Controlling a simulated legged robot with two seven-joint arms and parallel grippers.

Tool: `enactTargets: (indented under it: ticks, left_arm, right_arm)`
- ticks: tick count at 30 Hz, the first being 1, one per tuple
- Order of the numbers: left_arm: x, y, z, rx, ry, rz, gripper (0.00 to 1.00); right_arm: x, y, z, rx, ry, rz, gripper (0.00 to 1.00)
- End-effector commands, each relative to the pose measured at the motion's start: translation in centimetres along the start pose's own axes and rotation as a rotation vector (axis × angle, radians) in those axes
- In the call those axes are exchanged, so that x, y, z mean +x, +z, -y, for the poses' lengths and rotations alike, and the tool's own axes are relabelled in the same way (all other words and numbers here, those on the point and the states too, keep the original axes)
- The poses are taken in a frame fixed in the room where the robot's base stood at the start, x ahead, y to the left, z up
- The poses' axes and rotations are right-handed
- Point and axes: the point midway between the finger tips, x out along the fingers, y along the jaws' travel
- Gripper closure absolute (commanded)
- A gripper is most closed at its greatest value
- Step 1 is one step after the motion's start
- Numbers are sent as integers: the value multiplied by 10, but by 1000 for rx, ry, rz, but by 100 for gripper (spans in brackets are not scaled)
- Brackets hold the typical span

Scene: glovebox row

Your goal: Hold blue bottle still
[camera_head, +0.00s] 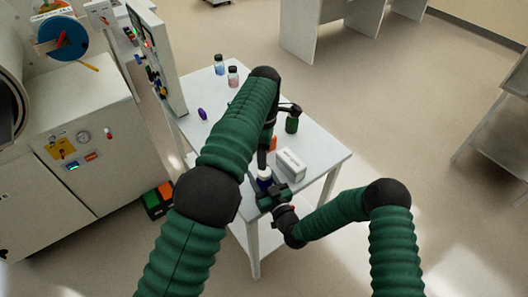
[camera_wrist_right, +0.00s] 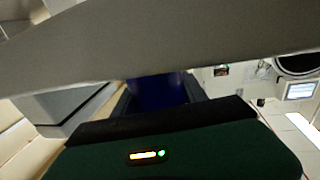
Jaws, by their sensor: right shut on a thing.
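The blue bottle (camera_head: 264,184) has a white cap and stands near the front edge of the white table (camera_head: 325,150). My right gripper (camera_head: 268,196) comes in from the right and is shut on the bottle, low around its body. In the right wrist view a dark blue surface (camera_wrist_right: 158,90) shows between the jaws, partly covered by a grey bar. My left arm reaches over the table and bends down. Its dark end parts (camera_head: 262,156) are just above the cap; whether they touch it or how its jaws stand is unclear.
A white box (camera_head: 291,165) lies right of the bottle, with an orange item (camera_head: 273,143) behind it. A green bottle (camera_head: 291,124) stands farther back. Two small vials, blue (camera_head: 219,65) and pink (camera_head: 233,77), and a purple item (camera_head: 202,114) are at the back left.

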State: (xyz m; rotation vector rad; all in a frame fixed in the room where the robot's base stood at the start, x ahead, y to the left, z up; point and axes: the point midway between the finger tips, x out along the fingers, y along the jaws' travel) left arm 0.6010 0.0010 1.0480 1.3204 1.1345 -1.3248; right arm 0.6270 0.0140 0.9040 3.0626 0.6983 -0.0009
Motion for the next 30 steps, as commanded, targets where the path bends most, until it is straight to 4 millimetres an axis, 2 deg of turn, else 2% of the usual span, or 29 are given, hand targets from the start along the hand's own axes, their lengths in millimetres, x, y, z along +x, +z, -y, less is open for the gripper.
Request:
enactTargets:
  ticks: [5, 12, 15, 26, 30]
  left_arm:
    - [22, 0, 1, 2, -5, 0, 44]
    - [62, 0, 1, 2, -5, -1, 44]
    - [73, 0, 1, 2, -3, 0, 44]
    - [79, 0, 0, 3, -1, 1, 44]
    - [79, 0, 0, 3, -1, 0, 62]
  right_arm:
    - [0, 1, 0, 0, 0, 2, 100]
    - [0, 1, 0, 0, 0, 2, 100]
    - [0, 1, 0, 0, 0, 2, 100]
    - [0, 1, 0, 0, 0, 2, 100]
    - [0, 1, 0, 0, 0, 2, 100]
